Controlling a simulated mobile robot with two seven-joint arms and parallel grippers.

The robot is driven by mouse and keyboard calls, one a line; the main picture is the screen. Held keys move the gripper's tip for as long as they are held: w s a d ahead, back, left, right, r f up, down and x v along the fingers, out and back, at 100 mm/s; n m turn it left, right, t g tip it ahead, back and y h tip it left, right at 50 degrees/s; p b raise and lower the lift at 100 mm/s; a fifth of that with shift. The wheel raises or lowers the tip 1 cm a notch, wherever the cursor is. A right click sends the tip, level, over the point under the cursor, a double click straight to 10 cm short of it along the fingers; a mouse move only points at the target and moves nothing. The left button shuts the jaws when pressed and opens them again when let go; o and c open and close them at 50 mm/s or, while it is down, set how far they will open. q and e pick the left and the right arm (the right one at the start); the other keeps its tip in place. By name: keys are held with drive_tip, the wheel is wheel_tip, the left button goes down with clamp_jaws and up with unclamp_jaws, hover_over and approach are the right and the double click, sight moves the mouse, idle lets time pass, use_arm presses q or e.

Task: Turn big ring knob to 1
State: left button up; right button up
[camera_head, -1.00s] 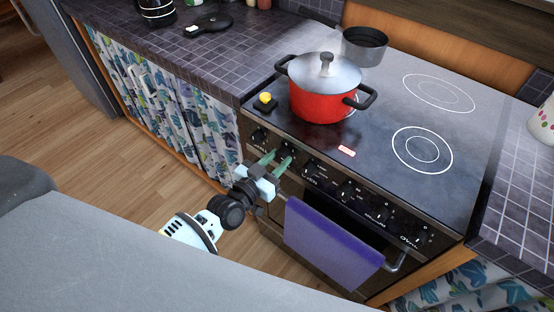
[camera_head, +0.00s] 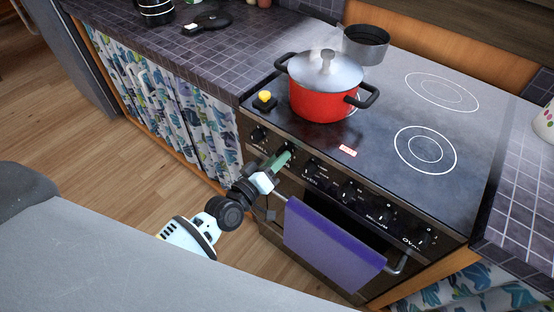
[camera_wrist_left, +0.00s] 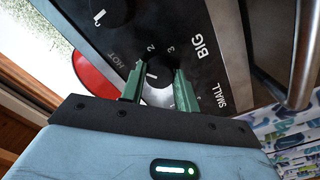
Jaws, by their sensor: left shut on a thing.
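My left gripper (camera_head: 281,158) has its green fingers around a dark round knob (camera_wrist_left: 160,92) on the stove's front panel. In the head view this is the second knob from the left (camera_head: 288,148), partly hidden by the fingers. In the left wrist view my left gripper (camera_wrist_left: 158,82) holds the knob between both fingers, with a white mark showing on it. The figures 2 and 3 and the word BIG are printed on the panel near it. The full dial is partly covered. My right gripper is not in view.
A red pot (camera_head: 322,96) with a lid stands on the stove (camera_head: 385,125), faint steam above it. A grey pan (camera_head: 366,46) is behind it. A purple towel (camera_head: 330,244) hangs on the oven handle (camera_head: 397,264) below. Other knobs (camera_head: 312,167) sit close by on the panel.

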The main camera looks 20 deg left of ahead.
use_arm(q)
drive_tip(key=shift+n, duration=0.4)
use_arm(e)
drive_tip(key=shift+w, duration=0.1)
use_arm(q)
drive_tip(key=o, duration=1)
drive_tip(key=shift+v, duration=3.9)
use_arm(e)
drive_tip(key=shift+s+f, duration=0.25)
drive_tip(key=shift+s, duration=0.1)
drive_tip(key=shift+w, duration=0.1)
use_arm(q)
drive_tip(key=s+f+m+g+y+p, duration=0.1)
drive_tip(key=s+f, duration=0.3)
drive_tip(key=s, duration=0.5)
drive_tip(key=s+a+f+m+g+y+p, duration=0.1)
drive_tip(key=s+f+m+g, duration=0.3)
drive_tip(key=s, duration=0.6)
drive_tip(key=s+f+m+g+y+p, duration=0.2)
drive_tip(key=s+f+m+g, duration=0.1)
drive_tip(key=s, duration=0.6)
drive_tip(key=shift+s+a+f, duration=0.2)
drive_tip(key=shift+a+f, duration=0.2)
drive_tip(key=shift+f, duration=0.05)
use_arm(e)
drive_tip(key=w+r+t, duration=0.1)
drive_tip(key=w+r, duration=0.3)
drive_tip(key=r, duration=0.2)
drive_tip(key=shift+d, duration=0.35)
